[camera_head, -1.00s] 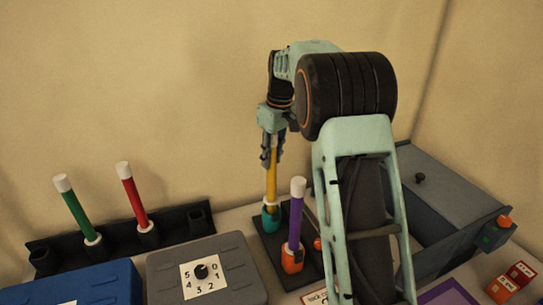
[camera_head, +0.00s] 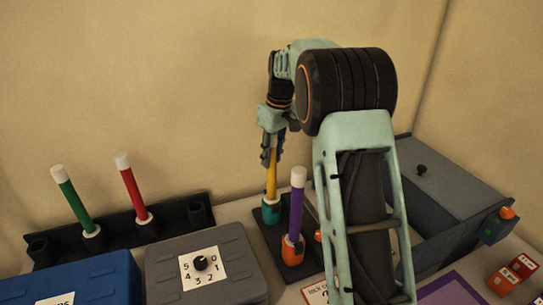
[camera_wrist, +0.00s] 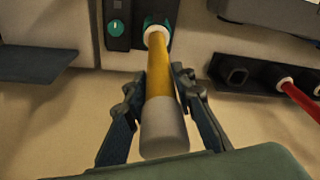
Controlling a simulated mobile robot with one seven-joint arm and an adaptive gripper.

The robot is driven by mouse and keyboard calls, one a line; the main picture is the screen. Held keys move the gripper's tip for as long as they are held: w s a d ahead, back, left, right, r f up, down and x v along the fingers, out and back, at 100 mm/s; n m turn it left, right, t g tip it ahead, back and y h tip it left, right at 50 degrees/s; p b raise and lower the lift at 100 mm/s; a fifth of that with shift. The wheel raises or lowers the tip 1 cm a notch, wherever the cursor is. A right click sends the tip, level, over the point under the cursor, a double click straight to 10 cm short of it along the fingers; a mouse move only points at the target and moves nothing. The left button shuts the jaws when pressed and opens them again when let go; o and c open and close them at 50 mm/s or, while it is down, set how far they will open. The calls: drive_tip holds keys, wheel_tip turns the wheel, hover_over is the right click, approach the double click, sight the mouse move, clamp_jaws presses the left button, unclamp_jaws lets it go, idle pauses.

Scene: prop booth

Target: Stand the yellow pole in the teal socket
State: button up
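The yellow pole (camera_head: 271,182) stands about upright with its lower end in the teal socket (camera_head: 271,215). In the wrist view the yellow pole (camera_wrist: 160,85) runs away from me to the teal socket ring (camera_wrist: 156,33), its pale grey end cap (camera_wrist: 163,128) nearest the camera. My gripper (camera_head: 272,156) is around the pole's upper part from above. In the wrist view its fingers (camera_wrist: 159,72) lie close against both sides of the pole and appear shut on it. The pole's foot inside the socket is hidden.
A purple pole (camera_head: 297,205) stands in an orange socket (camera_head: 292,250) just in front. Green (camera_head: 72,205) and red (camera_head: 132,188) poles stand in a dark rack at left. A grey dial box (camera_head: 235,275) is in front; a grey bin (camera_head: 455,190) is at right.

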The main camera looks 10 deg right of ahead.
drive_tip(key=o, duration=0.4)
drive_tip(key=shift+o, duration=0.2)
wheel_tip(320, 180, up, 12)
drive_tip(key=s+d, duration=0.1)
drive_tip(key=shift+s, duration=0.25)
idle(0.4)
